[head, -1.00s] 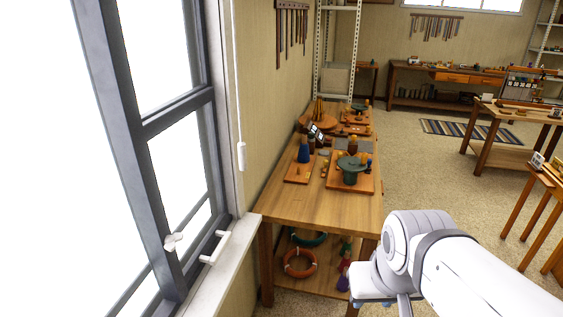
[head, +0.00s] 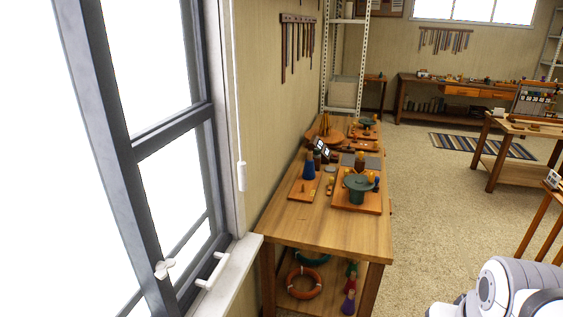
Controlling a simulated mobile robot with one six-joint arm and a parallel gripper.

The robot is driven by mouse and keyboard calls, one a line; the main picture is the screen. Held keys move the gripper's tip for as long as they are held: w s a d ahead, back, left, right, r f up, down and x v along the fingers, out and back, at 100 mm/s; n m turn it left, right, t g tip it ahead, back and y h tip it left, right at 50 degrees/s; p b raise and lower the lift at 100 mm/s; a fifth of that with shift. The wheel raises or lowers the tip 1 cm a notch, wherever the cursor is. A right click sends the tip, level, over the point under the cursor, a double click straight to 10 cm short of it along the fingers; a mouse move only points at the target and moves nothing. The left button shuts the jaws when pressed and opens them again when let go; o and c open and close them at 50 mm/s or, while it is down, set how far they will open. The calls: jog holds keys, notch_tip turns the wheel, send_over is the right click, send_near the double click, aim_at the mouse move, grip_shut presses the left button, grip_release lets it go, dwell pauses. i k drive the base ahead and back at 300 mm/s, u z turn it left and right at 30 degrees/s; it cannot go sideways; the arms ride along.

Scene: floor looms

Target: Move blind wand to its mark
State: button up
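The blind wand (head: 241,176) is a white handle hanging at the end of a thin cord beside the right side of the window frame. It hangs upright against the beige wall. I cannot make out its mark. My gripper is not in view; only white links of my arm show at the bottom right, well away from the wand.
The window (head: 165,150) with a grey frame fills the left, with a white sill (head: 228,278) below it. A wooden workbench (head: 345,235) with several small items stands right of the wand. Speckled floor (head: 435,225) to its right is clear.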

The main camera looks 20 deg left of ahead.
aim_at(242, 167)
jog(key=u, duration=0.15)
jog(key=i, duration=1.25)
jog(key=u, duration=0.7)
